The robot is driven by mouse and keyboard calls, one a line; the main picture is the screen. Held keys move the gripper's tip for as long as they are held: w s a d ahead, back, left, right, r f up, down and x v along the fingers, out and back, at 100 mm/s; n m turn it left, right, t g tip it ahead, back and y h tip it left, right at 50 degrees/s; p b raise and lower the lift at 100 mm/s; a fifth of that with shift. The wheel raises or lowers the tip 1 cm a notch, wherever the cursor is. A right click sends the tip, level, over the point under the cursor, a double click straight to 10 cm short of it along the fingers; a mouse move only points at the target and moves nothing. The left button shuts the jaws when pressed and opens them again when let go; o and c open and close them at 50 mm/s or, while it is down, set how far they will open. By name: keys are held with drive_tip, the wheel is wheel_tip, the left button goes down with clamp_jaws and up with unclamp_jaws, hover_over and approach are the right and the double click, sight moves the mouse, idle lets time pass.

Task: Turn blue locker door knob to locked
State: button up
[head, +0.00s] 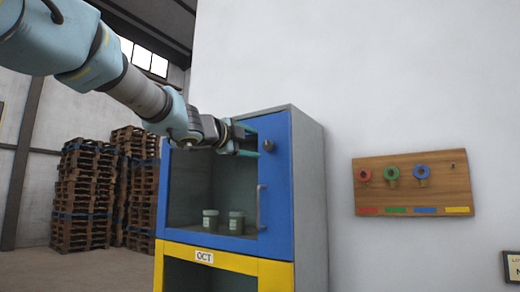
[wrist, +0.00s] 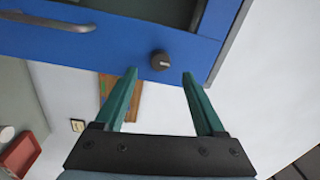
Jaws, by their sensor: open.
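The blue locker door (head: 278,190) is shut on a grey cabinet, with a glass pane and a vertical bar handle (head: 259,207). Its small dark round knob (head: 267,146) sits on the frame above the handle. In the wrist view the knob (wrist: 160,60) shows a faint pale mark on its face, too small to read as locked or unlocked. My gripper (head: 256,142) is open, with green fingers pointing at the door. In the wrist view my gripper (wrist: 160,75) has its fingertips on either side of the knob's line, apparently just short of it. No contact with the knob shows.
Two pale jars (head: 236,222) stand behind the glass. A yellow panel (head: 225,262) labelled OCT is below the door. A wooden board (head: 413,183) with red, green and blue ring-topped items hangs on the wall at right. Pallet stacks (head: 85,190) stand far left.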

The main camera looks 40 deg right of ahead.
drive_tip(key=shift+v, duration=2.35)
drive_tip(key=w+a+f+n+t+y, duration=0.5)
drive_tip(key=w+a+f+n, duration=0.4)
drive_tip(key=w+f, duration=0.35)
drive_tip(key=w+a+f+n+y, duration=0.3)
drive_tip(key=a+f+n+y, duration=0.1)
drive_tip(key=a+f, duration=0.4)
drive_tip(key=w+a+f+n+y, duration=0.3)
drive_tip(key=w+a+f+n, duration=0.15)
drive_tip(key=a+f, duration=0.35)
drive_tip(key=s+a+f+n+g+y, duration=0.1)
drive_tip(key=s+a+f+n+y, duration=0.15)
drive_tip(key=a+f, duration=0.35)
drive_tip(key=s+a+f+n+g+y, duration=0.1)
drive_tip(key=s+a+f+n+y, duration=0.15)
drive_tip(key=a+f, duration=0.45)
drive_tip(key=s+a+f+n+g, duration=0.6)
drive_tip(key=s+a+f, duration=0.3)
drive_tip(key=s, duration=0.5)
drive_tip(key=shift+s+a+f+n+y, duration=0.3)
drive_tip(key=shift+a+f+n+y, duration=0.1)
drive_tip(key=shift+f+n, duration=0.5)
